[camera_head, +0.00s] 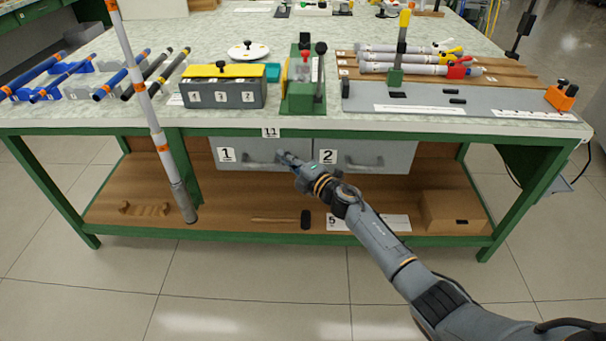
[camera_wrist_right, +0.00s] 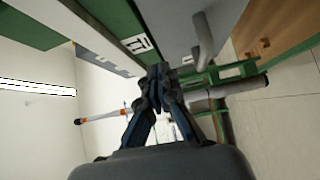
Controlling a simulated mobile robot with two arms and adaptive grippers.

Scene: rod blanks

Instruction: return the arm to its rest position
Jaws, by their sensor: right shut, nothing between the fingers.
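My right arm comes in from the lower right in the head view. Its gripper (camera_head: 284,157) is in front of the bench, below the tabletop edge, near the gap between drawer 1 (camera_head: 240,163) and drawer 2 (camera_head: 350,160). The gripper is shut and empty. In the right wrist view its fingertips (camera_wrist_right: 158,75) meet close together, beside the bench front with its label and a drawer handle (camera_wrist_right: 203,38). I cannot tell whether the fingers touch the bench. My left gripper does not show in either view.
The workbench (camera_head: 420,128) has rods, racks and boxes on top. A long white-grey rod (camera_head: 150,110) with orange bands stands slanted in front of the bench at left. The lower shelf (camera_head: 250,218) holds small wooden pieces. Floor (camera_head: 270,290) in front is clear.

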